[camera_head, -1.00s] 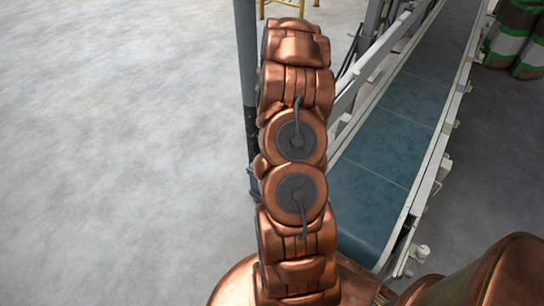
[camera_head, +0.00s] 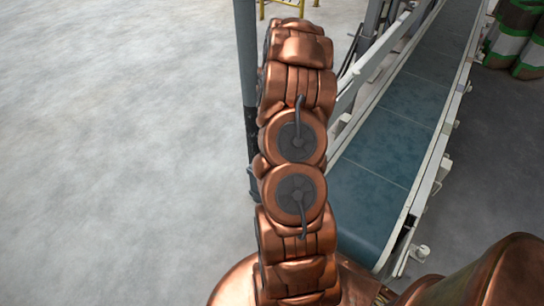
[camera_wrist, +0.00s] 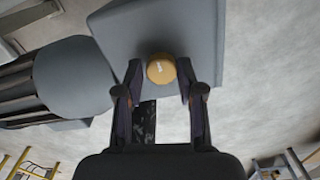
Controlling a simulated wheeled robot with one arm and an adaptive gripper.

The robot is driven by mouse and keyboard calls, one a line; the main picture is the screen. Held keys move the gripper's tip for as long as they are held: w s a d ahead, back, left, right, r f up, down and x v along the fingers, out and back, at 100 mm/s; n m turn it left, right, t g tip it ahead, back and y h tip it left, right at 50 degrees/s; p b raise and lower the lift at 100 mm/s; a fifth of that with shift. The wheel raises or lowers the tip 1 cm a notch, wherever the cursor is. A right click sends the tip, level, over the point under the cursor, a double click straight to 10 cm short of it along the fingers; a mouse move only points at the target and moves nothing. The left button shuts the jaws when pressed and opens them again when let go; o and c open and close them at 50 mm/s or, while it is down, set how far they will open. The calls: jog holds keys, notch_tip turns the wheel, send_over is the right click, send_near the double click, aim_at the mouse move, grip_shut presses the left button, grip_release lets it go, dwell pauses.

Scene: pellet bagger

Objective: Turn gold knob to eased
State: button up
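The round gold knob (camera_wrist: 161,69) sits on a grey box (camera_wrist: 200,40) in the upper middle of the wrist view. A small pale mark shows on its face; I cannot read it or tell the knob's setting. My gripper (camera_wrist: 160,74) is open, with one dark finger on each side of the knob as seen from the wrist. A narrow gap shows between each fingertip and the knob. I cannot tell how deep the knob sits between the fingers. The head view shows neither knob nor gripper; my copper arm stands in front.
A dark grey rounded machine part (camera_wrist: 75,78) lies left of the box in the wrist view. In the head view a conveyor belt (camera_head: 385,145) runs along the right of my arm, with a grey post (camera_head: 246,60) behind it. The floor at left is clear.

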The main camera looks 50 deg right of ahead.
jog(key=o, duration=0.3)
notch_tip(320, 180, up, 12)
dwell(0.8)
jog(key=shift+a, duration=0.1)
dwell(0.4)
